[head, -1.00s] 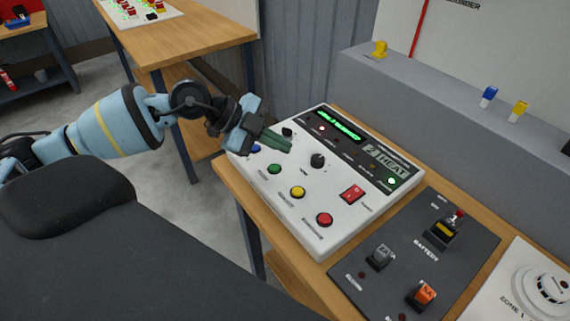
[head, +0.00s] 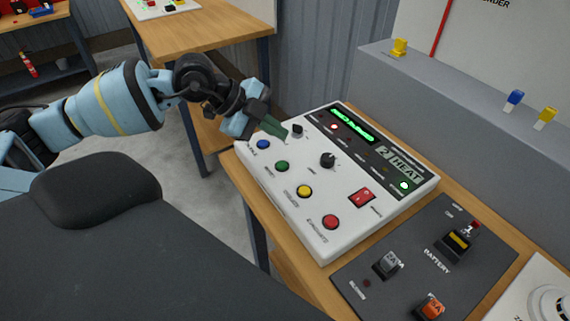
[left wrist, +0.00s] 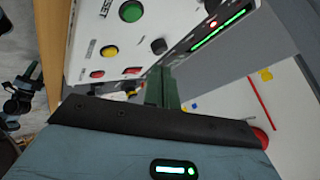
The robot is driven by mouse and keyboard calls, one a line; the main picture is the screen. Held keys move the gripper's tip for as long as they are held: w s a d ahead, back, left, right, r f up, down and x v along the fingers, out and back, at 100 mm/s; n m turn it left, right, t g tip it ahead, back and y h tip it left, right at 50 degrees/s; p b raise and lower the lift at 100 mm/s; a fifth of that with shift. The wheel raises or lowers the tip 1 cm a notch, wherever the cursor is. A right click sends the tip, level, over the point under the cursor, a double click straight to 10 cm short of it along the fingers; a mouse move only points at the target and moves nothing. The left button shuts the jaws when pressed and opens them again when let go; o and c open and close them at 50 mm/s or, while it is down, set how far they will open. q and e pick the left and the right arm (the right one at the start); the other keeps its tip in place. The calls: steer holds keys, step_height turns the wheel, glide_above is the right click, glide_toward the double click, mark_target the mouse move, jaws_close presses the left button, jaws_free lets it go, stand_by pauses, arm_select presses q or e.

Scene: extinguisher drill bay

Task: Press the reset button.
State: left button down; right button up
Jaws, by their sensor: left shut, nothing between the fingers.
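A white control panel (head: 322,240) lies on a wooden bench. Its near row holds blue (head: 264,145), green (head: 282,166), yellow (head: 304,191) and red (head: 330,222) round buttons. In the left wrist view, a partly cut-off label ending in "SET" sits beside the green button (left wrist: 131,11), apparently the reset button. My left gripper (head: 284,134) is shut and empty, its green fingers above the panel's far left part, between the blue button and a small black knob (head: 298,130). It also shows in the left wrist view (left wrist: 162,75).
A larger black knob (head: 328,159) and a red rocker switch (head: 361,197) rise from the panel. A dark battery board (head: 410,245) adjoins at the right. A grey ledge (head: 450,105) with small blue and yellow parts runs behind. Open floor lies left of the bench.

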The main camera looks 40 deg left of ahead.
arm_select(q)
steer(key=b, duration=0.2)
glide_above(277, 165)
step_height(277, 165, down, 4)
steer(key=shift+a+f, duration=0.1)
steer(key=shift+w+f+b, duration=0.1)
steer(key=shift+f+b, duration=0.2)
steer(key=shift+f, duration=0.7)
arm_select(e)
steer(key=f, duration=0.2)
steer(key=s+f, duration=0.1)
steer(key=shift+s+a+f, duration=0.1)
steer(key=shift+a+f, duration=0.1)
steer(key=shift+a, duration=0.1)
steer(key=shift+s+f+g, duration=0.1)
steer(key=shift+s+g, duration=0.2)
steer(key=shift+s, duration=0.1)
steer(key=shift+w+d, duration=0.1)
steer(key=shift+w, duration=0.15)
arm_select(q)
steer(key=shift+f, duration=0.2)
steer(key=shift+f, duration=0.25)
arm_select(e)
steer(key=shift+s, duration=0.2)
